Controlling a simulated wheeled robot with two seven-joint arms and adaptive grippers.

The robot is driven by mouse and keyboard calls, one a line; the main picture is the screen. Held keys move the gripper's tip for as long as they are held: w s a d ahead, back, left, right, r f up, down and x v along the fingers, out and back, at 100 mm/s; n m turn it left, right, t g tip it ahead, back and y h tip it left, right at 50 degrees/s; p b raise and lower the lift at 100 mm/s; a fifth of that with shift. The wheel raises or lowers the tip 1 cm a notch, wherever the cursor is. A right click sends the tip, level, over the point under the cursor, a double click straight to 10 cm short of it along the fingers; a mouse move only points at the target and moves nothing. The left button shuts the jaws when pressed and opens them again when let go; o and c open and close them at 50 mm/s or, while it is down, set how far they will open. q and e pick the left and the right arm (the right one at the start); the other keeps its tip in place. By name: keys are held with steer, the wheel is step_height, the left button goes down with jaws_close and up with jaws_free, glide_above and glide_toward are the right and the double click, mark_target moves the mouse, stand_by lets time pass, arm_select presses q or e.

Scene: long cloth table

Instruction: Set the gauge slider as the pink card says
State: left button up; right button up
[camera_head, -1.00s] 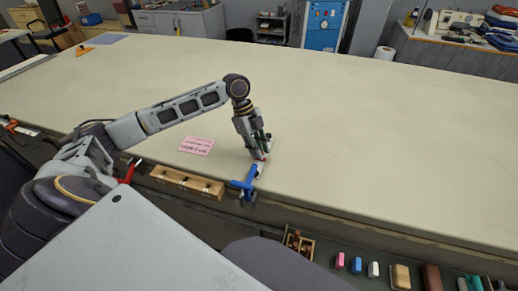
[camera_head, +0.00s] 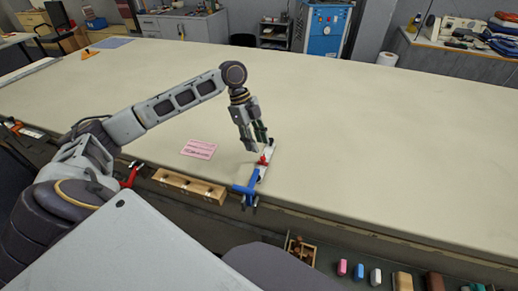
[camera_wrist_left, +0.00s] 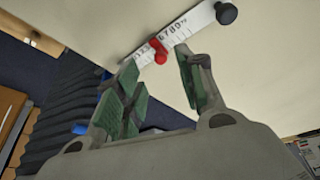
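The gauge (camera_head: 269,152) is a white strip lying near the table's front edge, with a red slider (camera_head: 263,160) on it. In the left wrist view the gauge (camera_wrist_left: 192,24) shows black numbers, a dark round knob at one end and the red slider (camera_wrist_left: 159,51) near the low printed numbers; its exact setting cannot be read. My left gripper (camera_head: 256,147) is open and empty, just above the slider; its spread fingers (camera_wrist_left: 157,63) show in the wrist view. The pink card (camera_head: 199,149) lies flat to the left, its writing too small to read. My right gripper is out of view.
A blue clamp (camera_head: 246,189) grips the table edge at the gauge's near end. A wooden block (camera_head: 189,186) with holes is along the edge to its left, near a red clamp (camera_head: 129,176). The cloth table (camera_head: 380,140) is clear behind and right.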

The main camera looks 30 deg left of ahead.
arm_select(q)
steer(key=v, duration=0.6)
steer(key=shift+r, duration=0.35)
steer(key=shift+a+r, duration=0.15)
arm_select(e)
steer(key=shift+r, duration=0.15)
arm_select(q)
step_height(320, 180, up, 9)
steer(key=p, duration=0.9)
steer(key=shift+r+p, duration=0.25)
steer(key=shift+p, duration=0.1)
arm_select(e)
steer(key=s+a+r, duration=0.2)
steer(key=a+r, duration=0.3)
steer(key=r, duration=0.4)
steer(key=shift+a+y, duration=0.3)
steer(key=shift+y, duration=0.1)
arm_select(q)
steer(key=shift+r, duration=0.1)
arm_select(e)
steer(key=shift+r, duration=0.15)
